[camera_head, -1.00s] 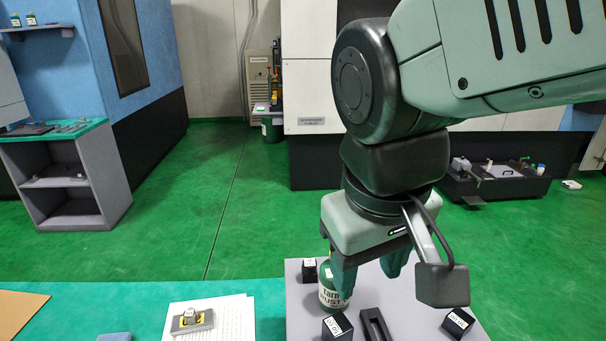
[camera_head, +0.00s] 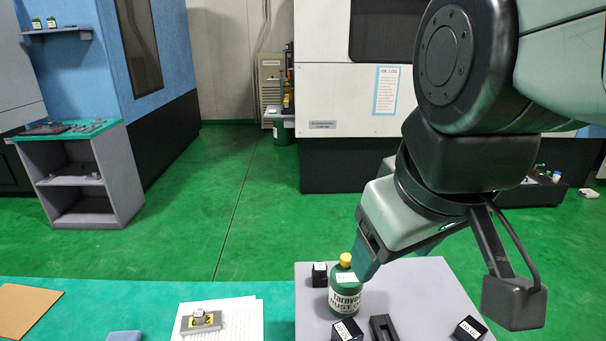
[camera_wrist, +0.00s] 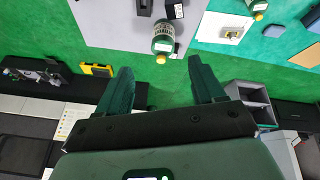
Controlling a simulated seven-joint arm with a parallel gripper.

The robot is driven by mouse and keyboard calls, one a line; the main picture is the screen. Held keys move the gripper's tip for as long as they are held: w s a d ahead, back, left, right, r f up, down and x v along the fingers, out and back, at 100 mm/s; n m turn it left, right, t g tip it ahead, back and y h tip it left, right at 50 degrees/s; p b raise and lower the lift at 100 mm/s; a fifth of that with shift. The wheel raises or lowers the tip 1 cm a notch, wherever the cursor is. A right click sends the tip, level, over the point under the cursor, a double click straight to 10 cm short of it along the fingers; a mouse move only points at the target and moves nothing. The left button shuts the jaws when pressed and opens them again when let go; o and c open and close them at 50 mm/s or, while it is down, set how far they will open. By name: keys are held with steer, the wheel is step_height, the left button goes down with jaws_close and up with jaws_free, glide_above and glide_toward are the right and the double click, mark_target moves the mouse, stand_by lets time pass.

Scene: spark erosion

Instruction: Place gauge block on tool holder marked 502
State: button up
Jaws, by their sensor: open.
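Black labelled blocks stand on a grey plate (camera_head: 415,283): one at the back left (camera_head: 319,275), one at the front (camera_head: 347,330), one at the right (camera_head: 469,329). Their labels are too small to read, so I cannot tell which is 502. My gripper (camera_wrist: 162,85) is open and empty, tilted, close to the green bottle. One finger is largely hidden in the head view.
A green bottle (camera_head: 345,297) with a yellow cap stands on the plate among the blocks. A black slotted piece (camera_head: 383,328) lies at the plate's front. Brown card (camera_head: 25,308) and a blue pad (camera_head: 125,336) lie left.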

steer(key=w+a+f+n+g, duration=0.1)
steer(key=w+f+n+g, duration=0.25)
steer(key=n, duration=0.55)
steer(key=n+g, duration=0.1)
steer(key=n, duration=0.8)
glide_toward(348, 329)
steer(key=shift+w+a+n, duration=0.2)
steer(key=shift+w+n, duration=0.1)
steer(key=shift+w, duration=0.2)
step_height(348, 329, down, 5)
steer(key=shift+r, duration=0.15)
steer(key=shift+s+d+f, duration=0.1)
steer(key=shift+s+f, duration=0.1)
steer(key=shift+f, duration=1.15)
steer(key=shift+s+d+f, duration=0.1)
steer(key=shift+s+f, duration=0.05)
steer(key=shift+f, duration=1.25)
jaws_close()
